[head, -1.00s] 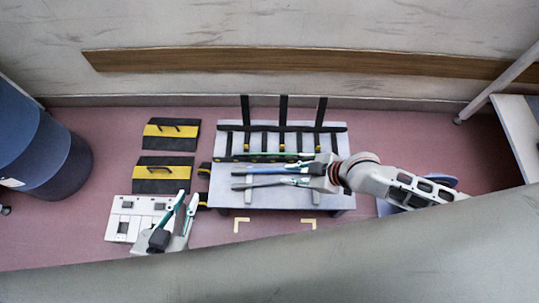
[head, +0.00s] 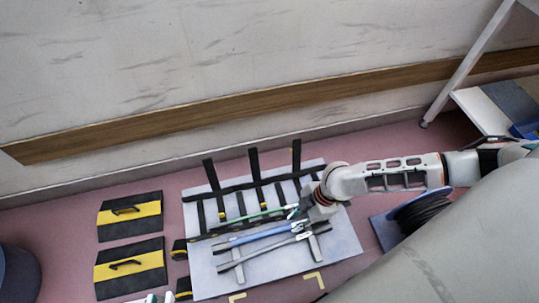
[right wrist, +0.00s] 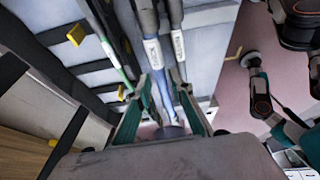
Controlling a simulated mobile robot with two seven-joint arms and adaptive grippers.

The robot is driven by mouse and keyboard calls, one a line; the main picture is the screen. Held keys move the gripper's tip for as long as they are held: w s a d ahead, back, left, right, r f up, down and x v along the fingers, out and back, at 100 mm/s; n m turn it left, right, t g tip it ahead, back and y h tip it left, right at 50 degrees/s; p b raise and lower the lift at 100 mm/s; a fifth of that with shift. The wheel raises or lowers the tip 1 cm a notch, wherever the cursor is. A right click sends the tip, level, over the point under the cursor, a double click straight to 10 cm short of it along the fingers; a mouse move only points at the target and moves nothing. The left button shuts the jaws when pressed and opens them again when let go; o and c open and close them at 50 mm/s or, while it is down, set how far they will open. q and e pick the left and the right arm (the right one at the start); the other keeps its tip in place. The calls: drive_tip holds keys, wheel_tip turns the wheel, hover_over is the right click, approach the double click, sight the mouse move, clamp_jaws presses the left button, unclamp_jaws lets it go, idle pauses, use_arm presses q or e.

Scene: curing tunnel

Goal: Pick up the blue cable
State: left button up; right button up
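The blue cable (head: 250,237) lies across a grey board (head: 345,240), between a green cable (head: 250,216) and a grey cable (head: 260,253). My right gripper (head: 302,214) is over the right ends of the cables. The blue one (right wrist: 166,88) shows there beside the grey one (right wrist: 178,45). I cannot tell whether the fingers touch either.
Black straps (head: 208,180) with yellow ends cross the board. Two black and yellow blocks (head: 130,208) lie to its left. A blue reel (head: 385,232) with black cable stands to its right. The wall with a wooden rail (head: 200,118) is behind.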

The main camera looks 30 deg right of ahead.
sight(290, 227)
drive_tip(key=x, duration=0.2)
drive_tip(key=b+x, duration=0.1)
drive_tip(key=shift+s+f, duration=0.25)
drive_tip(key=shift+s, duration=0.05)
drive_tip(key=shift+w+a+f, duration=0.2)
drive_tip(key=shift+w+f, duration=0.1)
drive_tip(key=shift+f, duration=0.1)
drive_tip(key=shift+r, duration=0.15)
drive_tip(key=shift+w, duration=0.1)
drive_tip(key=c, duration=0.6)
use_arm(q)
drive_tip(key=shift+w+d+r+n+t+h, duration=0.3)
drive_tip(key=shift+w+d+r+t, duration=0.15)
drive_tip(key=shift+d+r, duration=0.25)
use_arm(e)
clamp_jaws()
drive_tip(key=shift+r, duration=0.1)
